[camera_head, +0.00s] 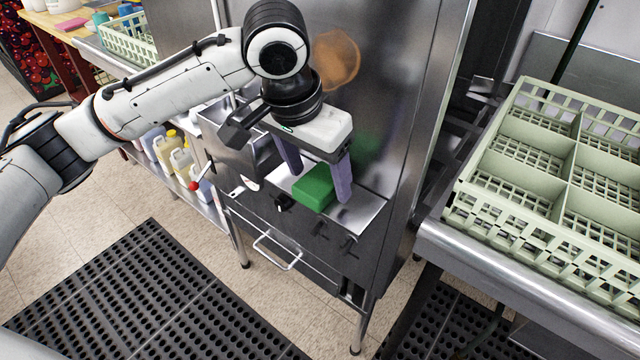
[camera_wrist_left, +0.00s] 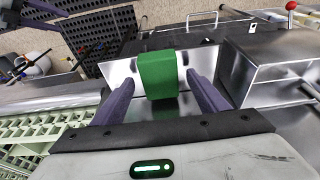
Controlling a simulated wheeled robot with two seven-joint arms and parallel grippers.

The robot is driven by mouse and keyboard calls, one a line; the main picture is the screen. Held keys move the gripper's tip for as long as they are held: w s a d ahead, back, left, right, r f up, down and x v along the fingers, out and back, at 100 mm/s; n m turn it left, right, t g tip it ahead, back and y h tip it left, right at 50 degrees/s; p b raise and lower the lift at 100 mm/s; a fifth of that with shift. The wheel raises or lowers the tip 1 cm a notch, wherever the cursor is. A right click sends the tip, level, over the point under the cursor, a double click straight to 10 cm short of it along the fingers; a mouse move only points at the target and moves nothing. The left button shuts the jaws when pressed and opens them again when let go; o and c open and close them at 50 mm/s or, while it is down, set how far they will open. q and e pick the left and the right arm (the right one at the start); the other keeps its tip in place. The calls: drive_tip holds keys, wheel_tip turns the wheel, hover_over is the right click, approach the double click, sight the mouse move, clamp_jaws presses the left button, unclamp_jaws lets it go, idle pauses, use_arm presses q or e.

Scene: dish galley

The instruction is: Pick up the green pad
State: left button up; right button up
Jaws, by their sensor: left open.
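The green pad (camera_head: 314,187) is a small block lying on a steel ledge (camera_head: 368,212) at the front of the dish machine. My left gripper (camera_head: 316,183) is open above the ledge, pointing down. Its two purple fingers stand on either side of the pad in the head view, and no contact with it can be made out. In the left wrist view the pad (camera_wrist_left: 158,74) shows ahead, between the finger tips (camera_wrist_left: 158,80), with a gap to each side. My right gripper is not seen in the head view.
The steel dish machine (camera_head: 400,110) rises right behind the ledge. A pale green rack (camera_head: 455,215) stands on a steel counter to the right. Several bottles (camera_head: 182,165) stand on a low shelf at left. A black rubber mat (camera_head: 150,295) covers the floor in front.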

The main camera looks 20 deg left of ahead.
use_arm(q)
drive_tip(key=shift+f, duration=0.15)
drive_tip(key=c, duration=1.1)
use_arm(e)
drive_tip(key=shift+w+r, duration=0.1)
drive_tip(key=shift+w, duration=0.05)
